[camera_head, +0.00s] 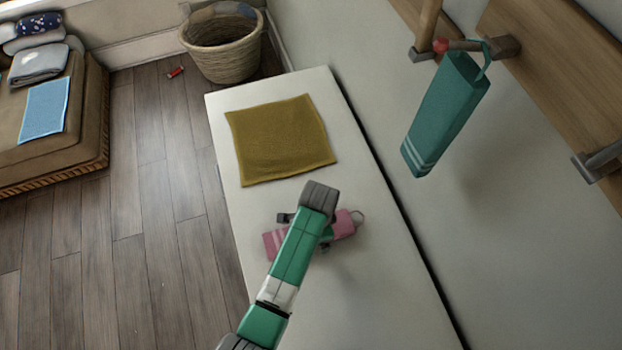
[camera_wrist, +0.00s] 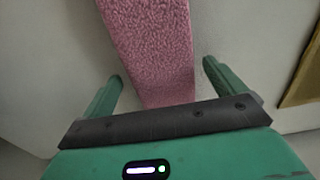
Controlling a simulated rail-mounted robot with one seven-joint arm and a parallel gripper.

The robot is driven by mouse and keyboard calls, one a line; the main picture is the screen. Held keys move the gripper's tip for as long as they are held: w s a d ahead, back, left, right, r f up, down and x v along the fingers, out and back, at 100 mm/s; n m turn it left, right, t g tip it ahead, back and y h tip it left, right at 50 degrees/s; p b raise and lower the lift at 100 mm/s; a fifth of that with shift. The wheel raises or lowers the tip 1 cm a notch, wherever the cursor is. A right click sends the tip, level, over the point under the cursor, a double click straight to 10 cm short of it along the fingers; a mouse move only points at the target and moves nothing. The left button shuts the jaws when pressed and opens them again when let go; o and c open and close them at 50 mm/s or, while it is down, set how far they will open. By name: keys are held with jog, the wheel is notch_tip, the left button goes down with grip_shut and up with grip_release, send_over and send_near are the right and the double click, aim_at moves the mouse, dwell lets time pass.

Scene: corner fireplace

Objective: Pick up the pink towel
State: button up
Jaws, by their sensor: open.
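The pink towel (camera_head: 344,224) lies on the white bench top (camera_head: 385,290), folded long and narrow, with pale stripes at its left end and a loop at its right end. My arm hides its middle in the head view. In the wrist view the towel (camera_wrist: 152,40) runs from the top edge down between the two green fingers. My gripper (camera_wrist: 163,72) is open, with one finger on each side of the towel and a gap to each side. The fingers are mostly hidden behind my arm in the head view. I cannot tell their height above the bench.
A mustard cloth (camera_head: 280,140) lies flat on the bench beyond the pink towel. A teal towel (camera_head: 445,110) hangs from a wall peg at the right. A wicker basket (camera_head: 225,55) stands on the floor past the bench's far end. A brown seat (camera_head: 75,130) holds folded cloths at left.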

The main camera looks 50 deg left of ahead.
jog(key=shift+f, duration=0.5)
jog(key=shift+a, duration=0.1)
jog(key=c, duration=1.2)
jog(key=shift+o, duration=0.2)
jog(key=shift+r, duration=0.15)
